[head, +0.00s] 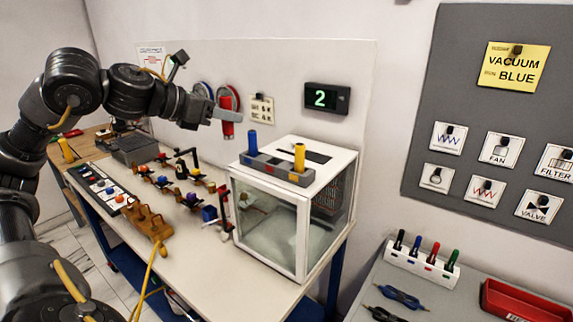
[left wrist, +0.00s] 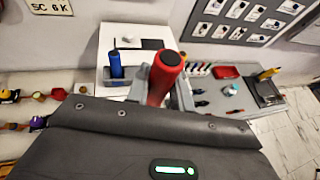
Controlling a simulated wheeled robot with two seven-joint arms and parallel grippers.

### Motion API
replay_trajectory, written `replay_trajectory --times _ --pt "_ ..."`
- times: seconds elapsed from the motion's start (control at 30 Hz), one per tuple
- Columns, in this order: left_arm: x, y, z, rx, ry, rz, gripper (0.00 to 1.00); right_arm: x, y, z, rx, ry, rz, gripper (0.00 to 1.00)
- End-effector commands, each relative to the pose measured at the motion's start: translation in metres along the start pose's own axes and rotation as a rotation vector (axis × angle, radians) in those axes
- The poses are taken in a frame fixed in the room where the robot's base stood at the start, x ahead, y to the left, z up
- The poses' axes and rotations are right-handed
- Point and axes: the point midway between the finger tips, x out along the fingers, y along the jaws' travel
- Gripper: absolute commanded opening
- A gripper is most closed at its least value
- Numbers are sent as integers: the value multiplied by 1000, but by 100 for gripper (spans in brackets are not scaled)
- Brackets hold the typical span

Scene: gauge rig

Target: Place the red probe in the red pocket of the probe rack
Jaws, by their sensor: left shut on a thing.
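My left gripper (head: 226,116) is shut on the red probe (head: 228,129), which hangs upright in front of the back wall. In the left wrist view the red probe (left wrist: 160,80) stands between the fingers. The grey probe rack (head: 272,168) sits on top of a white-framed clear box, to the right of and below the gripper. A blue probe (head: 252,142) stands at its left end and a yellow probe (head: 299,157) further right. The blue probe also shows in the left wrist view (left wrist: 116,66). My right gripper is not in view.
The white-framed box (head: 302,222) stands at the right end of the bench. Several valves and fittings (head: 180,186) spread left of it, with a wooden holder (head: 147,221) in front. A display (head: 327,98) reading 2 hangs behind. A second table holds a marker stand (head: 422,262).

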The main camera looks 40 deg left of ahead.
Motion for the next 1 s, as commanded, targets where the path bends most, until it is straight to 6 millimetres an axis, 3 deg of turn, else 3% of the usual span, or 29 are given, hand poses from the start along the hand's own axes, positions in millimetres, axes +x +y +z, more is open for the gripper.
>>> replay_trajectory --times 0.23,0.4,0.57,0.7,0.83,1.0 --pt "10 1 4 -3 0 -4 0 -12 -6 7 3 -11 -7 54" --pt "50 3 7 -6 2 -10 0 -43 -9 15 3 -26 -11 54" --pt "97 8 4 -8 0 -8 0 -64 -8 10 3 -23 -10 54" --pt "129 12 -18 -6 4 -4 0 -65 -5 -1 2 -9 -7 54" --pt "147 14 -28 -4 1 -2 0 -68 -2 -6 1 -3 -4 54" --pt "156 15 -32 -1 -2 0 0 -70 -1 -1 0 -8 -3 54"
